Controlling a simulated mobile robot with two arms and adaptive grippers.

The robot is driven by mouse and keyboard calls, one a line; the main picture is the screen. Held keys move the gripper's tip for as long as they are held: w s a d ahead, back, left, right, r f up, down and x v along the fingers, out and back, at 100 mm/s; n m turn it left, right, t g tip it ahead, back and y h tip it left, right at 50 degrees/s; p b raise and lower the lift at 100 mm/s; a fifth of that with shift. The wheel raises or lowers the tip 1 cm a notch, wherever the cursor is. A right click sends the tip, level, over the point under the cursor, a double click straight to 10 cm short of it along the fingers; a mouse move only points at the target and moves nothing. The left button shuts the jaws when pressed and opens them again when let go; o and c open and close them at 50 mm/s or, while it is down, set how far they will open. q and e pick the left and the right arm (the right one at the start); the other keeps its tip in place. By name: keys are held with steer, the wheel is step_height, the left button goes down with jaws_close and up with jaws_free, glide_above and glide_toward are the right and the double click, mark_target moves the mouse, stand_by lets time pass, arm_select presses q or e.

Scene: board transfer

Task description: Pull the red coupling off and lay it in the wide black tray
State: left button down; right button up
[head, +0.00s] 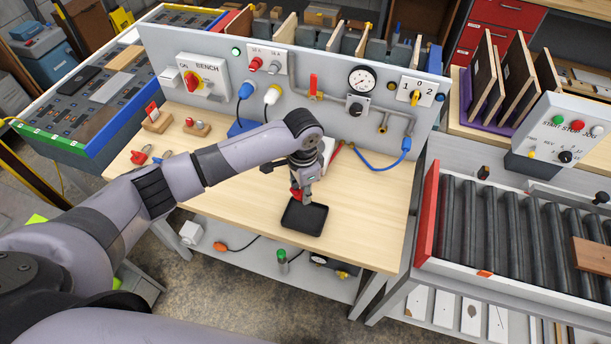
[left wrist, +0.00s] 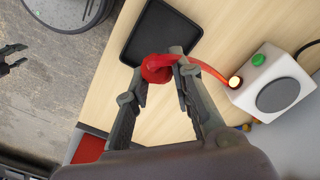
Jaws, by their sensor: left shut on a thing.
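My left gripper (head: 302,192) is shut on the red coupling (head: 296,194), just behind the tray and above the wooden bench top. In the left wrist view, the red coupling (left wrist: 157,68) sits between the fingertips of my left gripper (left wrist: 162,75). A red hose (left wrist: 208,70) runs from beside it toward a white box; I cannot tell whether they are joined. The wide black tray (head: 304,217) lies empty near the bench's front edge. It also shows in the left wrist view (left wrist: 150,35). A dark claw-like part at that view's left edge may be my right gripper.
The white box (left wrist: 272,85) stands close to my left gripper. Behind is a grey panel (head: 330,65) with a gauge, valves and a blue hose (head: 375,163). Red fittings (head: 140,157) lie at the left of the bench. A roller conveyor (head: 500,225) stands at right.

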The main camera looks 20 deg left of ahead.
arm_select(q)
steer(key=shift+w+d, duration=0.2)
steer(key=shift+d, duration=0.3)
steer(key=shift+s+a+f+b, duration=0.1)
steer(key=shift+a+f+b, duration=0.2)
steer(key=shift+f, duration=0.25)
steer(key=f+b, duration=0.2)
steer(key=f, duration=0.2)
steer(key=shift+d, duration=0.2)
steer(key=shift+f+b, duration=0.35)
steer(key=shift+f, duration=0.7)
arm_select(e)
steer(key=shift+w+d+f, duration=0.1)
steer(key=shift+d+f, duration=0.2)
steer(key=shift+f, duration=0.6)
steer(key=shift+w+d+f, duration=0.1)
steer(key=shift+d+f, duration=0.2)
steer(key=shift+f, duration=0.55)
arm_select(q)
steer(key=c, duration=1.3)
jaws_free()
